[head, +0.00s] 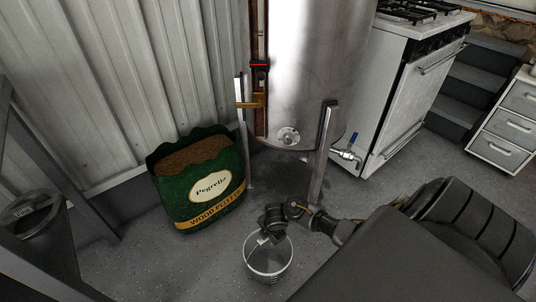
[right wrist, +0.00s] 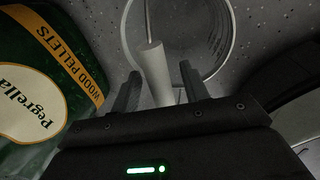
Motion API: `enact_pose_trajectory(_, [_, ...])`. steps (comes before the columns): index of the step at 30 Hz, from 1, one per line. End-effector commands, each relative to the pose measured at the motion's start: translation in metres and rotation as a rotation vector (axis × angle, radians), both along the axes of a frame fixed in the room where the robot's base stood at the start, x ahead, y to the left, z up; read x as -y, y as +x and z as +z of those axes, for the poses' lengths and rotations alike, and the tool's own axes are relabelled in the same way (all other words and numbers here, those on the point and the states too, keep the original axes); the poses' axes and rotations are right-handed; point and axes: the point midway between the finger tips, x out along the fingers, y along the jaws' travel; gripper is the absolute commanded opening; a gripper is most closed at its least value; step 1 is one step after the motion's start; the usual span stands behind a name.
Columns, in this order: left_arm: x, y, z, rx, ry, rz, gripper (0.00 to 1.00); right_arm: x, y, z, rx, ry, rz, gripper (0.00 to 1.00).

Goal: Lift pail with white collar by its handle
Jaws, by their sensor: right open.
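The pail (head: 284,267), light and see-through-looking with a pale rim, stands on the grey floor at the lower middle of the head view. In the right wrist view the pail (right wrist: 229,45) is seen from above at the top. Its white handle grip (right wrist: 152,68) shows in front of it, with a thin wire running up from it. My right gripper (head: 261,240) is over the pail's opening in the head view. In the right wrist view its open fingers (right wrist: 158,80) stand on either side of the grip; contact cannot be told. My left gripper is out of view.
A green wood pellet bag (head: 197,190) stands left of the pail. A steel tank (head: 318,70) on metal legs is behind it, with a tap (head: 346,155). A white stove (head: 405,100) stands at the back right. A dark round container (head: 30,222) is far left.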

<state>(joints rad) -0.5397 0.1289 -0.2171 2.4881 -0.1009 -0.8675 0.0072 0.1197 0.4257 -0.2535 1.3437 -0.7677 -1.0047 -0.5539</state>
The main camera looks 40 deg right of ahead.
Motion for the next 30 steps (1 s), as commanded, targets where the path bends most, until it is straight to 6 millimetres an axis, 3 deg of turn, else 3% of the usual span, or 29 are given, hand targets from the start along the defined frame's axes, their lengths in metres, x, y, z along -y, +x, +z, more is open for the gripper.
enact_pose_trajectory(27, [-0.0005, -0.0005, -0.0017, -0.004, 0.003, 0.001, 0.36, 0.0003, -0.0001, -0.0048, 0.000, -0.001, 0.001, 0.45])
enact_pose_trajectory(30, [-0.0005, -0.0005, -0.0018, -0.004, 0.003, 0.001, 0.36, 0.0002, -0.0001, -0.0048, 0.000, 0.000, 0.001, 0.35])
